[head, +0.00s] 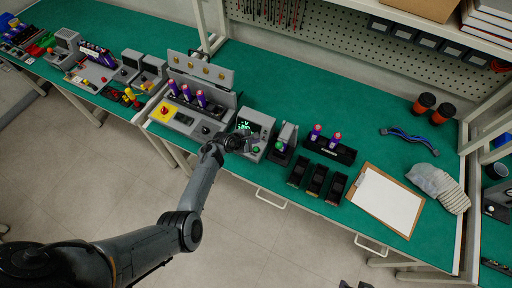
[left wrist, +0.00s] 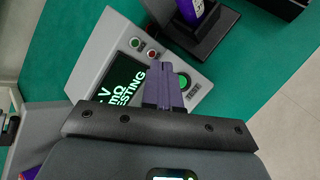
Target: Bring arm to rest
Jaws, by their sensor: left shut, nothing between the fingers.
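My left arm reaches in from the lower left in the head view. Its gripper (head: 240,143) is over the front edge of the green bench, close to the grey tester (head: 262,124) with a lit screen. In the left wrist view the fingers (left wrist: 163,84) are shut together with nothing between them. They appear in front of the tester's face (left wrist: 98,62), between its screen and its green button (left wrist: 184,81). I cannot tell whether they touch it. My right gripper does not show.
A stand with a purple cell (head: 285,137) is right of the tester, followed by black bins (head: 316,180), a clipboard (head: 385,200) and gloves (head: 440,187). A grey fixture with purple cells (head: 187,95) stands left. Open floor lies in front of the bench.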

